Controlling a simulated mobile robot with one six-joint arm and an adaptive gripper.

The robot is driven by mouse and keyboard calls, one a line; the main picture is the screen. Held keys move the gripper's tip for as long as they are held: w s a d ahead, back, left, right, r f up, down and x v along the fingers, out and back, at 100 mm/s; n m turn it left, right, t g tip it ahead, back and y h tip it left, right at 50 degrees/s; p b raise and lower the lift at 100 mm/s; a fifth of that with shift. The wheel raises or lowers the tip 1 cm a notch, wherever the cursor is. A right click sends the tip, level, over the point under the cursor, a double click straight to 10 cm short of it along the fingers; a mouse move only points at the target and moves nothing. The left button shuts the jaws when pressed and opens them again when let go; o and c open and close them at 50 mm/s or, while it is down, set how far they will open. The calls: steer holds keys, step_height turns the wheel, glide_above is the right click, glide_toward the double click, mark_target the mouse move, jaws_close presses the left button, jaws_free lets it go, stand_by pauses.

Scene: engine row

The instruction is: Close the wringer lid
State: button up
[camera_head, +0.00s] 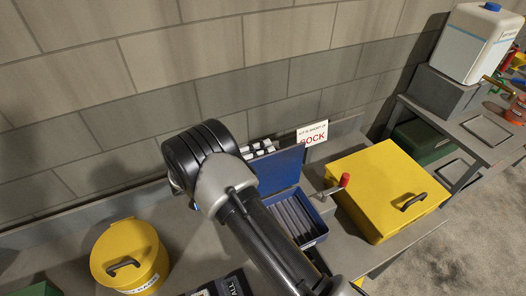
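A blue box (318,226) with grey ribs or rollers (294,217) inside stands on the bench, right of my arm. It looks like the wringer. A crank with a red knob (344,180) sticks up at its right side. Its blue lid (280,169) stands raised at the back, so the box is open. My arm crosses in front and hides the box's left part and the lid's lower left. My gripper is not visible; only arm links and a dark joint show.
A yellow box (380,180) with a black handle stands close to the right of the crank. A yellow round container (130,255) is at left. A sign (312,133) stands behind the blue box, near the block wall. A white canister (476,42) is at far right.

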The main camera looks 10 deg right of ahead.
jaws_close()
stand_by(0.3)
steer(key=shift+d, duration=0.1)
